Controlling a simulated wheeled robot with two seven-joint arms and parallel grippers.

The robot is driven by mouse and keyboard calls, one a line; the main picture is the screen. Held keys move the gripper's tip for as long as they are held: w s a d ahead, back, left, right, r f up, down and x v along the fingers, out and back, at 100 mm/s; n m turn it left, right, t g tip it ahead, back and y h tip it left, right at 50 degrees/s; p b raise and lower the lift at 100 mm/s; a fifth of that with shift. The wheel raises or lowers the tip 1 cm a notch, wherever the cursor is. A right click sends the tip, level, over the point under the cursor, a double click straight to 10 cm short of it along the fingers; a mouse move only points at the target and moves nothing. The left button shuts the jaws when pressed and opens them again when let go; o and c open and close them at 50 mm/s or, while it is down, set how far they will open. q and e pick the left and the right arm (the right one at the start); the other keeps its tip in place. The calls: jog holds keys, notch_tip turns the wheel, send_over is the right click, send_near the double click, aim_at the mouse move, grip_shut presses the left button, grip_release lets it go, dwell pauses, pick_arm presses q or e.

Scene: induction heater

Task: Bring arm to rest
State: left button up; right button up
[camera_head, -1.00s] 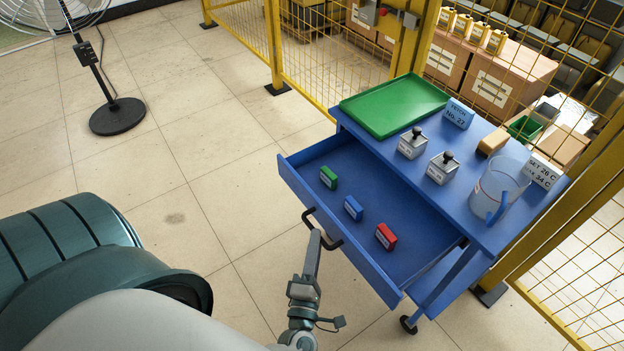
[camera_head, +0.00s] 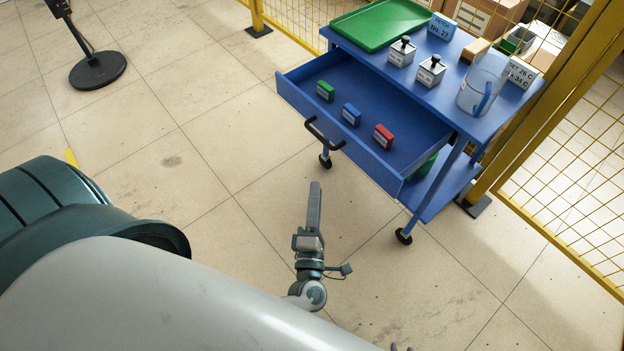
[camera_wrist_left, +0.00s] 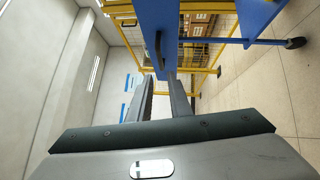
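My left gripper (camera_head: 315,187) is in front of the blue cart (camera_head: 476,120), over bare floor in the head view. Its fingers point toward the open drawer (camera_head: 345,145) and are clear of the black drawer handle (camera_head: 323,135). In the left wrist view the two fingers (camera_wrist_left: 162,76) stand apart with nothing between them. The handle (camera_wrist_left: 158,48) shows beyond their tips. My right gripper cannot be made out.
A green tray (camera_head: 375,24) and a clear jug (camera_head: 480,88) stand on top. Yellow fencing (camera_head: 560,110) is behind.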

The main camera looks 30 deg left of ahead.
dwell(0.5)
pick_arm(q)
jog(key=s+d+f+m+g+h, duration=0.1)
jog(key=d+f+m+g+h, duration=0.1)
jog(key=d+f+m+h, duration=0.45)
jog(key=s+d+f+m+g+h, duration=0.1)
jog(key=d+f+m+h, duration=0.15)
jog(key=f+m, duration=0.8)
jog(key=s+a+f+m+g, duration=0.3)
jog(key=s+f+m+g, duration=0.1)
jog(key=s+f, duration=0.3)
jog(key=s+a+f+m+g, duration=0.3)
jog(key=s+f+m+g, duration=0.2)
jog(key=f, duration=0.7)
jog(key=s, duration=0.2)
jog(key=shift+s+f+m, duration=0.25)
jog(key=shift+s+m, duration=0.15)
